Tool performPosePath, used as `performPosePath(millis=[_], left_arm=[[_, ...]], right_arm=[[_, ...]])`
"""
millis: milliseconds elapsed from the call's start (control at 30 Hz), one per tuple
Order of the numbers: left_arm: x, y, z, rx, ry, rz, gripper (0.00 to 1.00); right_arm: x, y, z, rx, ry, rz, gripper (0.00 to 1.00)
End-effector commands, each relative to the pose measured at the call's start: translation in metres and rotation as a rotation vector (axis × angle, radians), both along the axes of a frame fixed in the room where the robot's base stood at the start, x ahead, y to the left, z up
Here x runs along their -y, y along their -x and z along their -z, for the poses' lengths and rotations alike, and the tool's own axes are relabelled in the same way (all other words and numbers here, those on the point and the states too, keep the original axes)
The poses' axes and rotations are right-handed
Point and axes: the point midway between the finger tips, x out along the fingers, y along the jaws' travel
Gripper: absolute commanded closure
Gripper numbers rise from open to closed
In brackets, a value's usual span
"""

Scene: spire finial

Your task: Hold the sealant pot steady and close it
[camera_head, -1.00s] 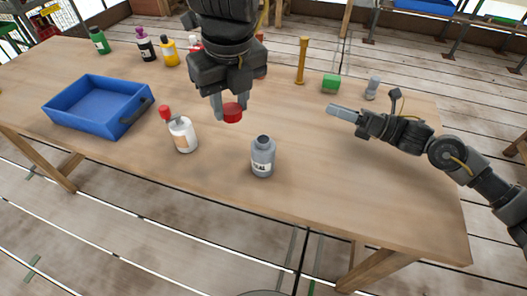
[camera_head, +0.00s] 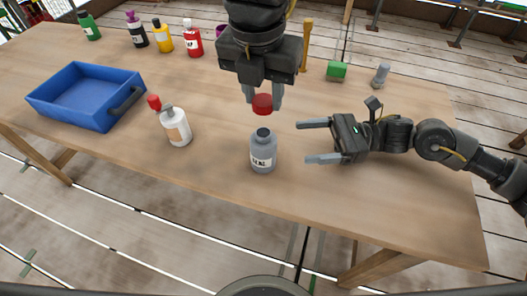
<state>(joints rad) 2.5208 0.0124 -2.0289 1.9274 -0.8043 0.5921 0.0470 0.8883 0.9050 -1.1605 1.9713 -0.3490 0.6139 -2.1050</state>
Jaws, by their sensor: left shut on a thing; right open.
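The sealant pot (camera_head: 263,152) is a grey bottle with a dark, uncovered neck and a white label. It stands upright near the table's front edge. My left gripper (camera_head: 263,100) comes down from the top and is shut on a red cap (camera_head: 262,104). The cap is above the pot's neck, apart from it, with a small gap showing. My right gripper (camera_head: 318,142) is open and empty, to the right of the pot. Its two fingers point left toward the pot and do not touch it.
A white bottle with a red top (camera_head: 175,126) stands left of the pot, and a blue tray (camera_head: 113,109) lies beyond it. Several coloured bottles line the back left. A green block (camera_head: 337,70) and a grey fitting (camera_head: 380,75) stand at the back right. The front right is clear.

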Motion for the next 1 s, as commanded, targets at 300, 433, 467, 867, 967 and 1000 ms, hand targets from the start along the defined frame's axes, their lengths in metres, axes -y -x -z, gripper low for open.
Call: performPosePath(millis=[300,433,467,867,967,1000], left_arm=[[0.000,0.000,0.000,0.000,0.000,-0.001,0.87],[0.000,0.000,0.000,0.000,0.000,-0.001,0.87],[0.000,0.000,0.000,0.000,0.000,-0.001,0.87],[0.000,0.000,0.000,0.000,0.000,-0.002,0.87],[0.000,0.000,0.000,0.000,0.000,-0.002,0.87],[0.000,0.000,0.000,0.000,0.000,-0.002,0.87]], right_arm=[[-0.055,0.007,-0.001,0.002,-0.004,-0.005,0.23],[-0.077,0.008,-0.001,0.001,-0.002,-0.004,0.23],[-0.082,0.009,-0.001,0.001,-0.003,-0.004,0.23],[-0.111,0.011,0.000,0.001,-0.001,0.001,0.23],[-0.111,0.011,0.000,0.000,0.000,0.001,0.23],[-0.111,0.011,0.000,0.000,0.000,0.001,0.23]])
